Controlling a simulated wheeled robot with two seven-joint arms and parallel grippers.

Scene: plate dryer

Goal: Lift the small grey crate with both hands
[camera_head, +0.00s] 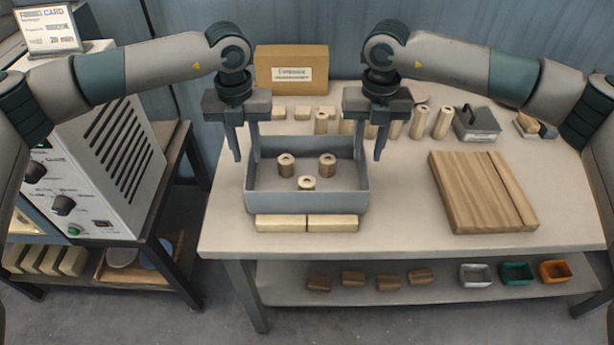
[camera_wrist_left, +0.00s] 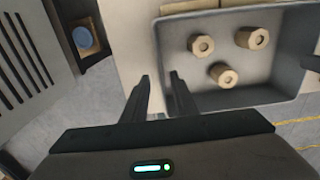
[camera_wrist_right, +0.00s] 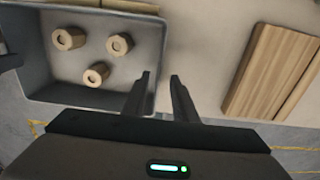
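The small grey crate (camera_head: 306,203) stands on the pale table with three short wooden cylinders (camera_head: 327,163) inside. It also shows in the left wrist view (camera_wrist_left: 258,98) and the right wrist view (camera_wrist_right: 80,97). My left gripper (camera_head: 245,158) is open at the crate's left wall, one finger outside it and one at or inside it. My right gripper (camera_head: 369,158) is open at the crate's right wall, its fingers on either side. In both wrist views the fingers are apart. I cannot tell whether any finger touches a wall.
Two pale blocks (camera_head: 281,223) lie directly in front of the crate. A wooden board (camera_head: 482,190) lies at right. Several upright cylinders (camera_head: 417,123) and a cardboard box (camera_head: 291,69) are behind. A machine (camera_head: 92,165) stands at left, beyond a gap. The table between crate and board is clear.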

